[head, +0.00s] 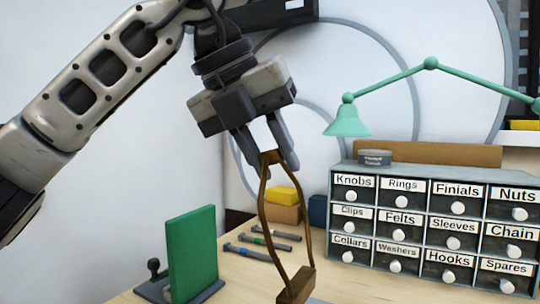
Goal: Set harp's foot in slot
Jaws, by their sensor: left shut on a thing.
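My left gripper (267,157) points down and is shut on the top of the harp (263,200), a brown-bronze wire loop. The harp hangs below the fingers with its lower end leaning to the right. A brown block-shaped foot (296,287) shows at its lower end, near the bottom edge of the head view. A pale grey surface shows just beside the foot, mostly cut off. I cannot make out the slot, or whether the foot touches anything. My right gripper is not in view.
A labelled drawer cabinet (425,225) with a small tin (375,158) on top stands right. A green lamp (347,122) hangs over it. A green upright panel (192,254) stands left. Several tools (262,243) and yellow and blue blocks lie behind the harp.

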